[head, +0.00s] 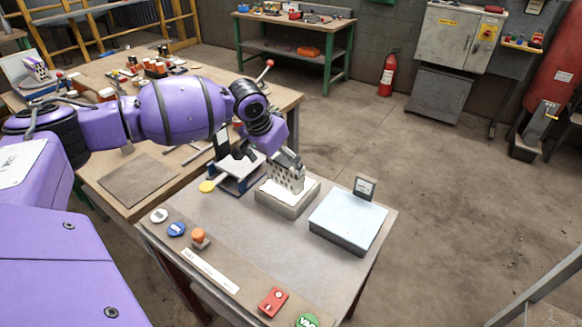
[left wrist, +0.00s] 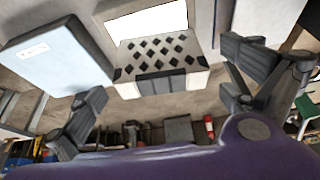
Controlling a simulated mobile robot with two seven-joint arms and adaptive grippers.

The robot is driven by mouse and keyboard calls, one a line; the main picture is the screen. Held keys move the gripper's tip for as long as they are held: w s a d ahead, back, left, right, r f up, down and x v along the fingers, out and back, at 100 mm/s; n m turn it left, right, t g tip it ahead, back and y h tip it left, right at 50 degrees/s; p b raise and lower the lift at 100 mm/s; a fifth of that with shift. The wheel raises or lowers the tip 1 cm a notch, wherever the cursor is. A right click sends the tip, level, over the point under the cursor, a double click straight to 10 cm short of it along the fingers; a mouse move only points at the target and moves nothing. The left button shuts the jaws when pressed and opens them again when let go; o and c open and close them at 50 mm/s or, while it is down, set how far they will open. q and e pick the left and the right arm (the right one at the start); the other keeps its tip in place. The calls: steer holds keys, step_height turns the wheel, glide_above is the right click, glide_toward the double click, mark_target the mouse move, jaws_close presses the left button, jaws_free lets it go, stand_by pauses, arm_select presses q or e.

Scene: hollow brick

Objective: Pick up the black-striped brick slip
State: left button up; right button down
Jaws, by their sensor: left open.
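The brick slip (left wrist: 160,60) is a pale block with rows of dark diamond-shaped holes and black bands on its near side in the left wrist view. In the head view the perforated block (head: 291,180) stands on a grey tray with a white inset (head: 283,205). My left gripper (left wrist: 168,96) is open, its two fingers spread to either side of the block and apart from it. In the head view my left gripper is just above the block and partly covers it. My right gripper is in neither view.
A pale-topped scale (head: 346,222) with a small display (head: 365,188) stands right of the tray. A dark-framed stand (head: 238,172) is to its left. An orange-topped button (head: 199,236) and red box (head: 273,302) lie towards the front. The front middle of the table is clear.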

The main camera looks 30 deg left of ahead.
mark_target(286, 173)
arm_select(q)
steer(key=x, duration=0.7)
steer(key=shift+d+f, duration=0.1)
steer(key=shift+d, duration=0.05)
steer(key=c, duration=1.2)
